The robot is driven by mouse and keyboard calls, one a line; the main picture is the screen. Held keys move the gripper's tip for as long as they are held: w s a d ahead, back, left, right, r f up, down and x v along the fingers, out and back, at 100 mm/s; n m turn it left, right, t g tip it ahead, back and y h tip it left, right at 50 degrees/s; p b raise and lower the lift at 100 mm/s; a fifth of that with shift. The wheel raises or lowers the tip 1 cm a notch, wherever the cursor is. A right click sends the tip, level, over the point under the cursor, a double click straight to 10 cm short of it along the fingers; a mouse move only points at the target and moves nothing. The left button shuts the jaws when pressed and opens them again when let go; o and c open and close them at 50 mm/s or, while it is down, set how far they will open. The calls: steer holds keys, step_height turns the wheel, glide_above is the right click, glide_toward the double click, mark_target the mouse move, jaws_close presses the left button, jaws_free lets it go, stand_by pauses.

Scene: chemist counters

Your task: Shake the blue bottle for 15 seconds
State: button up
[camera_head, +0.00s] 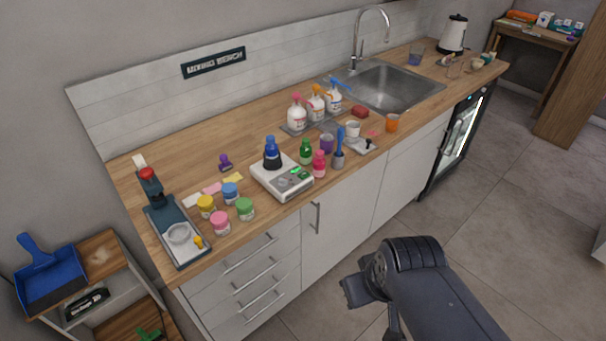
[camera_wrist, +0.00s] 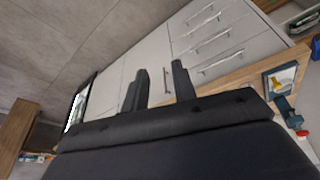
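A small dark bottle with a blue top (camera_head: 271,155) stands upright on a white device (camera_head: 268,183) with a green display, on the wooden counter. It is the likeliest blue bottle. My gripper (camera_head: 368,306) is over the floor in front of the cabinets, well away from the bottles. In the wrist view, my gripper (camera_wrist: 161,84) has its two fingers apart with nothing between them. The blue bottle cannot be made out in that view.
Green (camera_head: 306,151) and pink (camera_head: 319,163) bottles stand close beside the white device. Coloured jars (camera_head: 230,193) and a dark stand with a red top (camera_head: 176,230) are to the left. A sink (camera_head: 390,88) is at the back right. Floor before the cabinets is clear.

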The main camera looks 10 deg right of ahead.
jaws_close()
stand_by(1.3)
